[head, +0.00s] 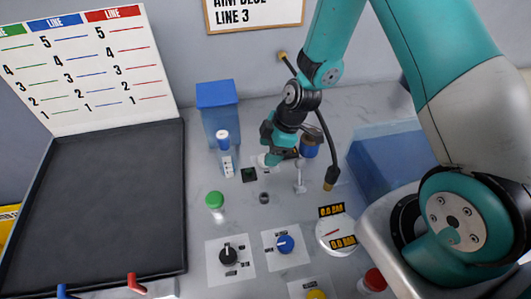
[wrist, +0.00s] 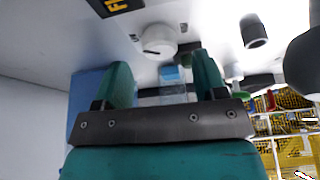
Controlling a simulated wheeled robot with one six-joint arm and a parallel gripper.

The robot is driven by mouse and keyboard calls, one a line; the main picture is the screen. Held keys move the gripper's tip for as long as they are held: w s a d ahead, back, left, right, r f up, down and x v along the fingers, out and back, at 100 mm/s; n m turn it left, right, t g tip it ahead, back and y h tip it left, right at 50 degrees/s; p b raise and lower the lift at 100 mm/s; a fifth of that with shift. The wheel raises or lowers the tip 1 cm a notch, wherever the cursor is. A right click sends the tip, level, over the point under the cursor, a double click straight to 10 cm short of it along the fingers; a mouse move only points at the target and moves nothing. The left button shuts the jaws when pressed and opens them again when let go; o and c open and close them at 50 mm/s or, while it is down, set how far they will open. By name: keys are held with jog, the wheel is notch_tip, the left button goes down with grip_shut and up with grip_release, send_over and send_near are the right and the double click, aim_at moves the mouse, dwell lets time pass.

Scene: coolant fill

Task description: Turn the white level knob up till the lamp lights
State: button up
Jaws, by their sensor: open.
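The white level knob (wrist: 155,41) shows in the wrist view just beyond my open fingers, with a dark pointer mark on its face. In the head view the white knob (head: 267,160) is mostly hidden behind my gripper. My gripper (wrist: 163,72) is open, with nothing held between its fingers; a gap shows between them and the knob. In the head view my gripper (head: 274,150) hangs over the panel at the knob. I cannot tell for sure which part is the lamp; none is visibly lit.
A green button (head: 214,199), a black knob (head: 228,256), a blue knob (head: 285,243) and a gauge (head: 333,234) are nearer. A hanging hose (head: 329,165) is close on the right.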

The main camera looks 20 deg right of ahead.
jog(key=shift+x, duration=1.6)
jog(key=shift+r, duration=0.1)
jog(key=c, duration=0.9)
jog(key=shift+m+t+b, duration=0.3)
jog(key=shift+m+b, duration=0.15)
jog(key=shift+m, duration=0.35)
jog(key=shift+m+t, duration=0.4)
jog(key=shift+m, duration=0.4)
jog(key=o, duration=0.9)
